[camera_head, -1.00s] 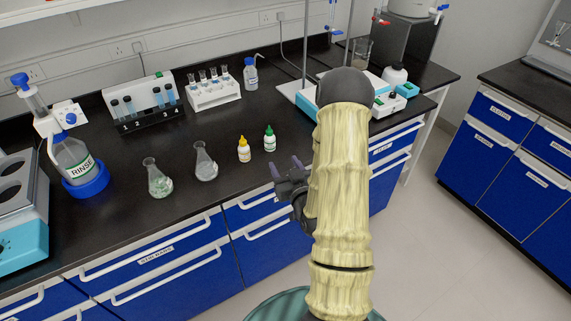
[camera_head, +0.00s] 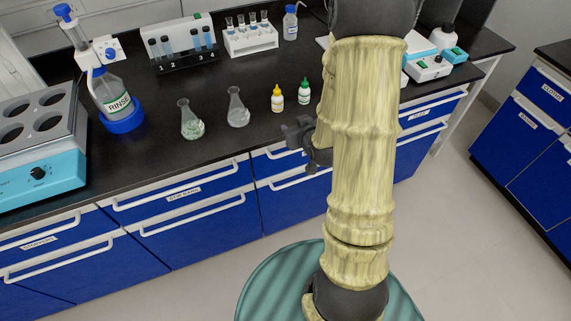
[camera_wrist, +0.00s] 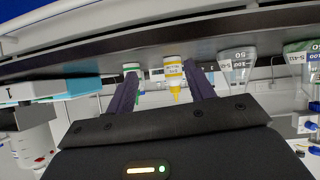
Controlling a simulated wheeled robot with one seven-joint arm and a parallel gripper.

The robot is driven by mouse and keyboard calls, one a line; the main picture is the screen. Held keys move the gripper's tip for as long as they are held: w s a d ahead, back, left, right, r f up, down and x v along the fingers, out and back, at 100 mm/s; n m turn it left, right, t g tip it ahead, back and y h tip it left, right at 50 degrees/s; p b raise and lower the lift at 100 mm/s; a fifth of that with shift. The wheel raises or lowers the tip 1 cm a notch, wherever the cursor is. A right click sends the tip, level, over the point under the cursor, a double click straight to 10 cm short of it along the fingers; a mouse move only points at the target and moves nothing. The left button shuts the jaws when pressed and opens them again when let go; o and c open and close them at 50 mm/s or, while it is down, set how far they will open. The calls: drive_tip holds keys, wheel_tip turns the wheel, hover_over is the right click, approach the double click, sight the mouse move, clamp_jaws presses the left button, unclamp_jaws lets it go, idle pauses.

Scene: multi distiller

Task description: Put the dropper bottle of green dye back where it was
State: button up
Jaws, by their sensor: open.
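The green-capped dropper bottle (camera_head: 304,92) stands upright on the black bench, with a white body. A yellow-capped dropper bottle (camera_head: 277,99) stands just to its left. My gripper (camera_head: 292,133) is at the bench's front edge, in front of the two bottles, open and holding nothing. In the wrist view, which looks upside down, the yellow-capped bottle (camera_wrist: 174,72) shows between the open fingers of my gripper (camera_wrist: 162,80). The green-capped bottle (camera_wrist: 132,70) shows near the left finger, partly hidden by it. Neither bottle touches the fingers as far as I can tell.
Two conical flasks, one with green contents (camera_head: 192,125) and one greyish (camera_head: 238,113), stand left of the bottles. A rinse bottle (camera_head: 117,95) in a blue ring, a vial rack (camera_head: 250,41) and a numbered tube holder (camera_head: 182,57) stand around. Bench between flasks and front edge is clear.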

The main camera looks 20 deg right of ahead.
drive_tip(key=s+a+r+g, duration=0.3)
drive_tip(key=s+a+g, duration=0.1)
drive_tip(key=s, duration=0.4)
drive_tip(key=s+a+r+g, duration=0.2)
drive_tip(key=s+a+g, duration=0.3)
drive_tip(key=s, duration=0.3)
drive_tip(key=shift+a+r+y, duration=0.3)
drive_tip(key=shift+a+r, duration=0.1)
drive_tip(key=shift+a, duration=0.05)
